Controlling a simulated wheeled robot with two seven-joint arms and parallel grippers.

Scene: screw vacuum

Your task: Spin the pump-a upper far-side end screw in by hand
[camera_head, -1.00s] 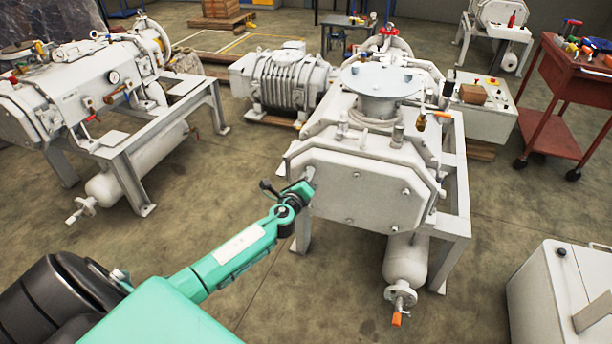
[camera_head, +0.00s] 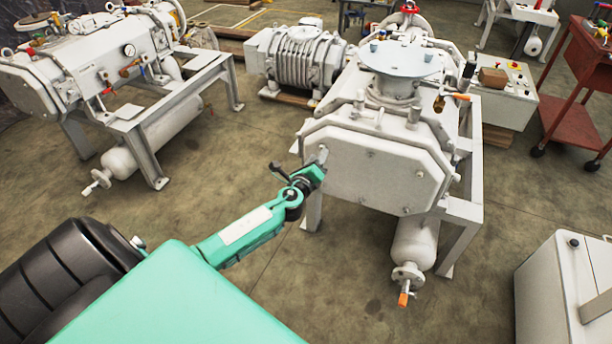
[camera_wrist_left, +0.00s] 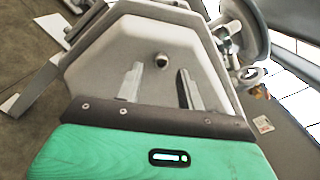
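The pump (camera_head: 372,178) in the middle has a pale grey eight-sided end plate facing me, with several screws in it. My left gripper (camera_head: 322,160) is at the upper left of this plate in the head view and hides part of that corner. In the left wrist view a single screw head (camera_wrist_left: 161,60) shows on the plate, just beyond and between the two fingertips (camera_wrist_left: 160,75). The fingers stand apart with nothing between them. Whether they touch the plate is not clear. My right gripper is not in view.
A second pump on a frame (camera_head: 90,75) stands at the left. A red cart (camera_head: 580,90) is at the right back, and a grey cabinet (camera_head: 560,290) at the right front. The pump's tank with an orange-handled valve (camera_head: 405,285) hangs below the plate. Floor is clear between the pumps.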

